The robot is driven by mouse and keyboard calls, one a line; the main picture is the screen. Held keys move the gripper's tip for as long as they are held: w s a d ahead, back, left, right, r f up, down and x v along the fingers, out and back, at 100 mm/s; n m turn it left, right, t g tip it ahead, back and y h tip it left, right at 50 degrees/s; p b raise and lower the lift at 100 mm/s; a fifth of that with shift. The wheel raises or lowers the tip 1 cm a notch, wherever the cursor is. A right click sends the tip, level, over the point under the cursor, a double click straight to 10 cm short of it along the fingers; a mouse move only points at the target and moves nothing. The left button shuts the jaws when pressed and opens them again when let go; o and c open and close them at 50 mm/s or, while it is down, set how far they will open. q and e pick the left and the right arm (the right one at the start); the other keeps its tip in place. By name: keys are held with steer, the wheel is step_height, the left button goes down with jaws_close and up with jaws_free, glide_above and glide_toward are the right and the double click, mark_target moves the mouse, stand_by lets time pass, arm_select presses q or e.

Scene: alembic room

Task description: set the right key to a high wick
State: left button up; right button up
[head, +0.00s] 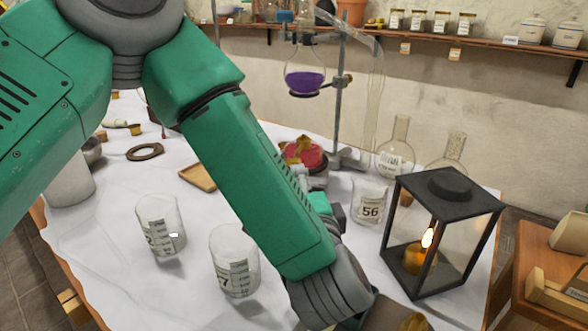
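A red round-topped piece with brass-coloured parts (304,152) stands on the table below a hanging flask of purple liquid (305,80). My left forearm crosses in front and hides its lower left side. No key can be made out clearly there. My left gripper (332,206) is mostly hidden behind my own forearm; only a teal and dark bit shows, in front of the red piece. Whether its fingers are open or shut, or touch anything, is hidden. A black lantern (448,190) with a lit flame stands at the right. My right gripper is not in view.
Glass beakers stand left of my forearm (162,225) and just beside it (235,262). A beaker marked 56 (370,205) and clear flasks (395,150) stand near the lantern. A metal stand (340,110) rises behind.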

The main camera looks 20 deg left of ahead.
mark_target(294, 160)
arm_select(q)
steer(key=b+x, duration=0.1)
steer(key=x, duration=0.6)
steer(key=shift+w+a+b, duration=0.2)
steer(key=shift+w+b, duration=0.15)
jaws_close()
